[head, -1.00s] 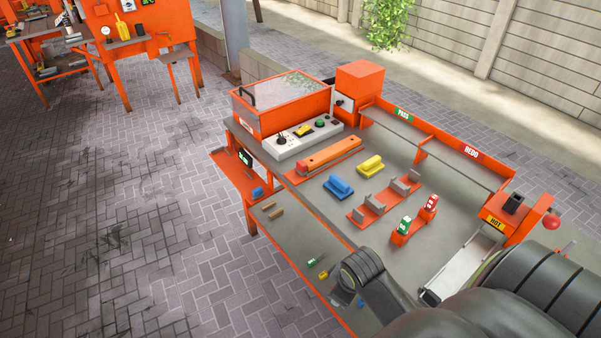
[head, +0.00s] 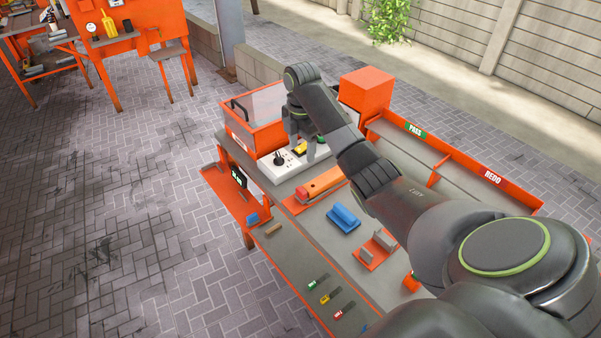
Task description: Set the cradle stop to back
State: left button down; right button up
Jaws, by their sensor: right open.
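A pale control panel (head: 268,170) sits in front of an orange box with a clear lid (head: 264,104). It carries a black lever (head: 280,158) and a yellow switch (head: 299,148); its right part is hidden by my gripper. I cannot tell which part is the cradle stop or read its setting. My right gripper (head: 311,148) is open, pointing down over the panel beside the yellow switch. I cannot tell if it touches anything. My left gripper is out of view.
An orange bar with a red end (head: 322,183) and a blue block (head: 343,218) lie before the panel. Orange-walled PASS and REDO bays (head: 460,185) run along the back right. Several small tagged items (head: 325,298) lie on the front ledge. My right arm spans the bench.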

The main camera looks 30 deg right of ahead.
jog(key=b, duration=0.8)
send_over(302, 190)
notch_tip(302, 190, down, 8)
jog(key=shift+a+f+p, duration=0.1)
jog(key=shift+f+p, duration=0.4)
jog(key=shift+p, duration=0.15)
notch_tip(302, 190, down, 6)
jog(key=shift+r+p, duration=0.1)
jog(key=shift+p, duration=0.2)
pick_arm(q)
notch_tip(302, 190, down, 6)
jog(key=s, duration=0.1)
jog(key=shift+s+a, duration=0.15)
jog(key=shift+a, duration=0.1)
pick_arm(e)
jog(key=shift+f, duration=0.6)
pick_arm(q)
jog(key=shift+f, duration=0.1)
